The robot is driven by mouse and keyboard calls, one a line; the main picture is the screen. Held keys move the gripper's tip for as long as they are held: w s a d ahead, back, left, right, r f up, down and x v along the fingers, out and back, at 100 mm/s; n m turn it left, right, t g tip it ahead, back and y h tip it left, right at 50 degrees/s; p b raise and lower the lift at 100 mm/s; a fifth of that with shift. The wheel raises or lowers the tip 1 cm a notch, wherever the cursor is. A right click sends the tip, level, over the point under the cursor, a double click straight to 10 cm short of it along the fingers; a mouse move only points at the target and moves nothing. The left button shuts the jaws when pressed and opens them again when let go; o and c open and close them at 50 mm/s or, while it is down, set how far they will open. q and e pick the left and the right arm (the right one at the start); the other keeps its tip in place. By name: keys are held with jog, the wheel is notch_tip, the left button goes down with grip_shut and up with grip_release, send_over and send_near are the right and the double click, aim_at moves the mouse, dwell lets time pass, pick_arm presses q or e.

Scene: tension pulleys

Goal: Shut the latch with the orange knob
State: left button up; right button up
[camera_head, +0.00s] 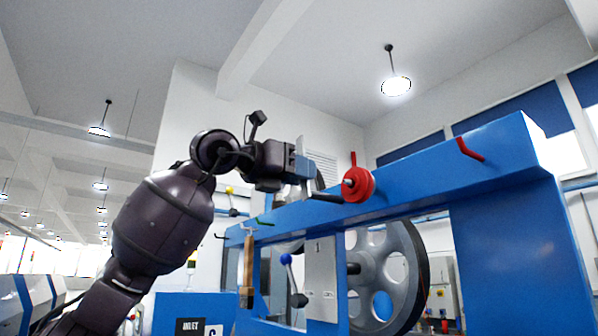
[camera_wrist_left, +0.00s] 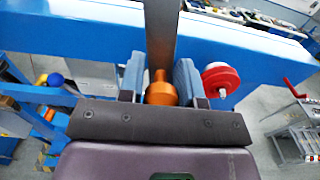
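The orange knob (camera_wrist_left: 160,89) shows in the left wrist view, on a grey metal latch bar (camera_wrist_left: 162,30) that runs up the picture across the blue beam. My left gripper (camera_wrist_left: 161,80) is open around the knob, one blue-grey finger on each side. A narrow gap seems to show beside the knob; whether a finger touches it is hard to tell. In the head view my left gripper (camera_head: 303,167) is at the top of the blue beam, left of a red disc (camera_head: 357,184). The knob is hidden there. My right gripper is not in view.
The blue machine frame (camera_head: 430,181) fills the right side, with a red hook (camera_head: 470,150) on it. Below are a large grey pulley wheel (camera_head: 385,270), a blue-knobbed lever (camera_head: 287,260) and a hanging wooden-handled tool (camera_head: 248,270). The red disc (camera_wrist_left: 220,78) is close to the right finger.

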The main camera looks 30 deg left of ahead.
pick_arm(q)
grip_shut()
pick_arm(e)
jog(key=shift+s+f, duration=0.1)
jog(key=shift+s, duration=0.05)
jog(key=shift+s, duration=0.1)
